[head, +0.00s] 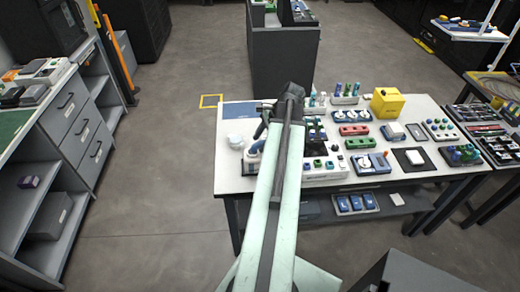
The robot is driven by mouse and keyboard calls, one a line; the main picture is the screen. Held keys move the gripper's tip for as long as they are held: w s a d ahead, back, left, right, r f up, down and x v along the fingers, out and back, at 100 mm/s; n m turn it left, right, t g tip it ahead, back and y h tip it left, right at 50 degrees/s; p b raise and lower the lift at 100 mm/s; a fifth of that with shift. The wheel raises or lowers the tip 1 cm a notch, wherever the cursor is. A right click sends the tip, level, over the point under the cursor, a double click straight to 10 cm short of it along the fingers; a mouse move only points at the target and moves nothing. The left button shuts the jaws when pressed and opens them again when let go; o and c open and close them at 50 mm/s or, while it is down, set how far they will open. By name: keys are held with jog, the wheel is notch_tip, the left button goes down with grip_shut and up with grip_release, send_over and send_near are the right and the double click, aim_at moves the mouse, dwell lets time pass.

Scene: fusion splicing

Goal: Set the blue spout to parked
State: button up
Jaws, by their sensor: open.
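A blue curved spout (256,147) stands at the left part of the white worktable (229,183), on a white base just left of my arm. My arm crosses the table and hides part of the spout's surroundings. My dark gripper (262,118) is at the arm's far end, above the table and a little beyond the spout in the picture. It is small here, but it is open and looks apart from the spout. I cannot tell the spout's setting from this view.
A white round item (235,141) sits left of the spout. A blue mat (238,111) lies at the back left. Red, blue and green devices and a yellow box (387,102) crowd the table right of my arm. A grey cabinet (283,62) stands behind.

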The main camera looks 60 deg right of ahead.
jog(key=shift+x, duration=0.75)
jog(key=shift+r, duration=0.1)
jog(key=shift+s, duration=0.1)
grip_shut()
dwell(0.6)
